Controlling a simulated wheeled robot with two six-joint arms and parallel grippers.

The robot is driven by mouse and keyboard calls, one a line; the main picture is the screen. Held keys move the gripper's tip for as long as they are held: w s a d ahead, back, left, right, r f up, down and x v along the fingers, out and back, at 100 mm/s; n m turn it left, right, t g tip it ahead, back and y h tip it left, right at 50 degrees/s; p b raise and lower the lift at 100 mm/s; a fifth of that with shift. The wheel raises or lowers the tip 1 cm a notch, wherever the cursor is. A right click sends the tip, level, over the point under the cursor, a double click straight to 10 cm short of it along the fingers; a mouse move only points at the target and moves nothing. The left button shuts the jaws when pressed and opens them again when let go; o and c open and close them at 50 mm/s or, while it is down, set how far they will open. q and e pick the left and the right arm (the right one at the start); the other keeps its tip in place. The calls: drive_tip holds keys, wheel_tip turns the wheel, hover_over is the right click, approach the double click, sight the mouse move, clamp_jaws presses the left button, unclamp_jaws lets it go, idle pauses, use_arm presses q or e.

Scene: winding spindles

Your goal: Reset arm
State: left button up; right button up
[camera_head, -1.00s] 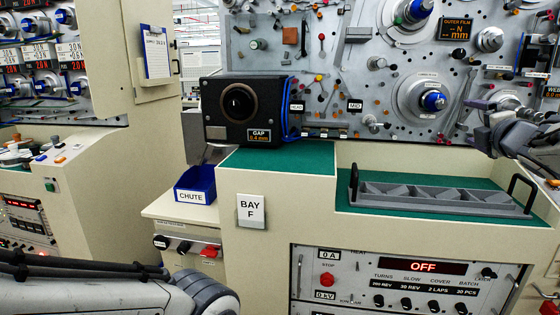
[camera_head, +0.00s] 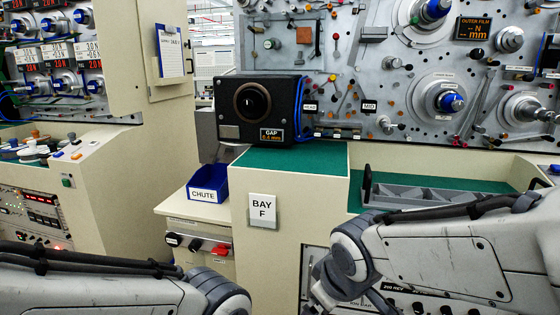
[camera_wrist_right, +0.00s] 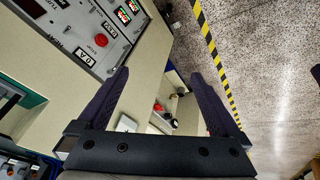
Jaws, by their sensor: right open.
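My right gripper (camera_wrist_right: 158,98) shows in the right wrist view with its two dark fingers spread apart and nothing between them. Beyond it are the cream front of the bay and the speckled floor. In the head view my right arm (camera_head: 440,255) reaches in from the right, across the front of the control panel, and its gripper is not visible there. My left arm (camera_head: 100,290) lies along the lower left of the head view. Its gripper is out of the frame.
The winding machine (camera_head: 400,70) stands behind a green-topped ledge with a grey divided tray (camera_head: 440,195). A black gap camera box (camera_head: 258,108) sits on the ledge. A blue chute bin (camera_head: 208,184) is left of the BAY F post. Floor with a yellow-black stripe (camera_wrist_right: 213,52) is open.

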drive_tip(key=s+a+f+g, duration=0.2)
drive_tip(key=s, duration=0.6)
drive_tip(key=s+a+f+g, duration=0.1)
drive_tip(key=s+f+g, duration=0.2)
drive_tip(key=s, duration=0.5)
wheel_tip(320, 180, up, 16)
drive_tip(key=p, duration=1.5)
drive_tip(key=shift+w+m, duration=0.15)
drive_tip(key=shift+m, duration=0.25)
